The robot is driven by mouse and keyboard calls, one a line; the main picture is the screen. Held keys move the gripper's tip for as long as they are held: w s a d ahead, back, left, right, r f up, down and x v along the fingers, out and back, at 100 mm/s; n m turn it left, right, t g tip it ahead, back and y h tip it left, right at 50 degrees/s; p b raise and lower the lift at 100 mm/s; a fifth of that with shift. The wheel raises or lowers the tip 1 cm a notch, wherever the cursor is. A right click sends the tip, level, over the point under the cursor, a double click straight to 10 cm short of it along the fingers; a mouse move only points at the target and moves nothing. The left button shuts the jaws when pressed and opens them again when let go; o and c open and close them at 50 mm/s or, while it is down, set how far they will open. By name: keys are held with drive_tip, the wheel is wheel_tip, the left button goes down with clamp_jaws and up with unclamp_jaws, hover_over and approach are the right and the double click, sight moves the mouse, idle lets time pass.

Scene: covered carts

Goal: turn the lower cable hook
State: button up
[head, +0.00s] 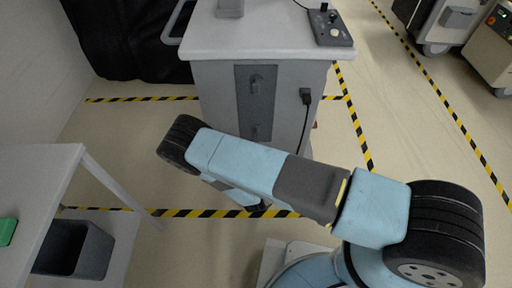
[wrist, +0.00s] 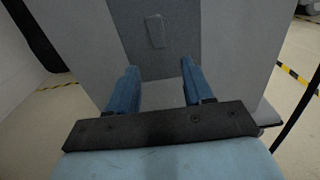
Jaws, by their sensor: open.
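The grey cart (head: 215,95) has a dark panel (head: 243,100) on its front with two small hooks, one above the other. The upper hook (head: 255,86) and the lower hook (head: 254,133) both show in the head view, the lower one just above my arm. In the wrist view, one hook, apparently the lower one (wrist: 155,32), stands upright on the panel, beyond the fingertips. My gripper (wrist: 159,66) is open and empty, its two blue fingers apart below the hook in the picture, not around it.
A black cable hangs from a plug (head: 306,96) on the cart's right side. A control box (head: 330,27) sits on the cart top. A white table (head: 40,180) with a dark bin (head: 95,250) stands at left. Striped tape marks the mostly open floor.

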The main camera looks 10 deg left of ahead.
drive_tip(key=shift+v, duration=2.6)
